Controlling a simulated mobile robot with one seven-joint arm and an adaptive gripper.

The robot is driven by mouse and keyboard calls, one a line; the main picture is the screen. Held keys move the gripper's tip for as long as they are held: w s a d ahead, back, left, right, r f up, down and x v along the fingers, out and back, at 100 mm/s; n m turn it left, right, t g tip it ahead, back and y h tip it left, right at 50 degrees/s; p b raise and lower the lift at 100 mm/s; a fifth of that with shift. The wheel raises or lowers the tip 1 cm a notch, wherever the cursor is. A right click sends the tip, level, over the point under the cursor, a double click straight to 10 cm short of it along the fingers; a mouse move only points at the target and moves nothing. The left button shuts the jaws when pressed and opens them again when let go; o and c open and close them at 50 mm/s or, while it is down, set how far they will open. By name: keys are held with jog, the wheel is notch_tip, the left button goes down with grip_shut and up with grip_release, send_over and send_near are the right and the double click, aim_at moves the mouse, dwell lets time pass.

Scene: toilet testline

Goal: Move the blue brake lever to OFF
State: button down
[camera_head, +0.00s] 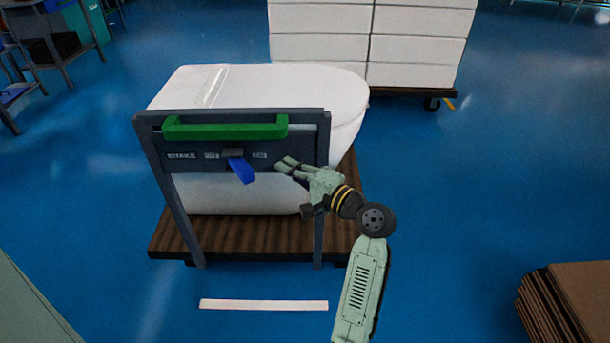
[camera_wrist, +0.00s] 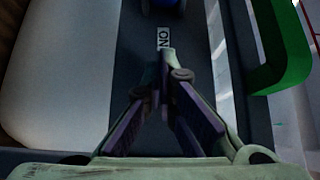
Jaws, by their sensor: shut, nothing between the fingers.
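The blue brake lever (camera_head: 241,170) hangs from a dark pivot on the dark panel (camera_head: 195,164) of the cart. It tilts down and slightly right, between a middle label, probably OFF, and the ON label (camera_head: 259,155). My gripper (camera_head: 282,163) is shut and empty at the panel's right part, right of the lever and apart from it. In the wrist view my fingertips (camera_wrist: 166,52) are just below the ON label (camera_wrist: 163,38).
A green handle (camera_head: 225,130) runs along the panel's top. A white toilet (camera_head: 300,90) sits behind the panel on a brown wooden base (camera_head: 235,238). Stacked white boxes (camera_head: 368,45) stand behind, brown sheets (camera_head: 570,300) at lower right.

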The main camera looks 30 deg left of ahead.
aim_at(241, 167)
jog(key=s+a, duration=0.2)
jog(key=s, duration=0.1)
jog(key=shift+s+a+p, duration=0.3)
jog(key=shift+a+p, duration=0.1)
jog(key=shift+s+m+t+p, duration=0.3)
jog(key=shift+m+t+p, duration=0.1)
jog(key=shift+t+p, duration=0.2)
